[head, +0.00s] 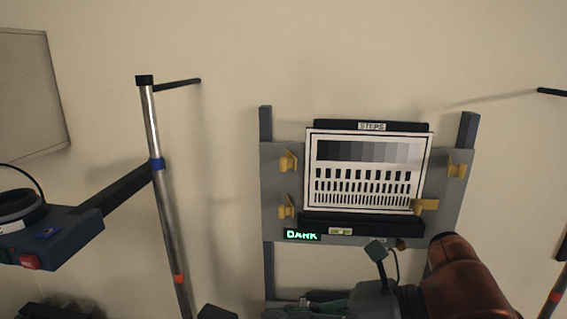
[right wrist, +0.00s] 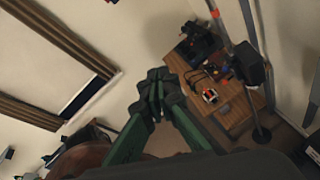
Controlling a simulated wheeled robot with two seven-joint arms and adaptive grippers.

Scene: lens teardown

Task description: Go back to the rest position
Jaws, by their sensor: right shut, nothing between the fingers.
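My right gripper (right wrist: 156,88) shows in the right wrist view with its green fingers drawn together at the dark tips. It is shut and empty. In the head view, part of the same gripper (head: 325,302) shows at the bottom edge, below the chart board, with my orange and grey arm to its right. Its fingertips are hard to make out there. My left gripper is in neither view.
A grey board (head: 285,240) holds a test chart (head: 370,150) with yellow clips, and a small display (head: 302,236) reads DARK. A metal stand (head: 165,180) stands left. The right wrist view shows a wooden table (right wrist: 238,108) with several items.

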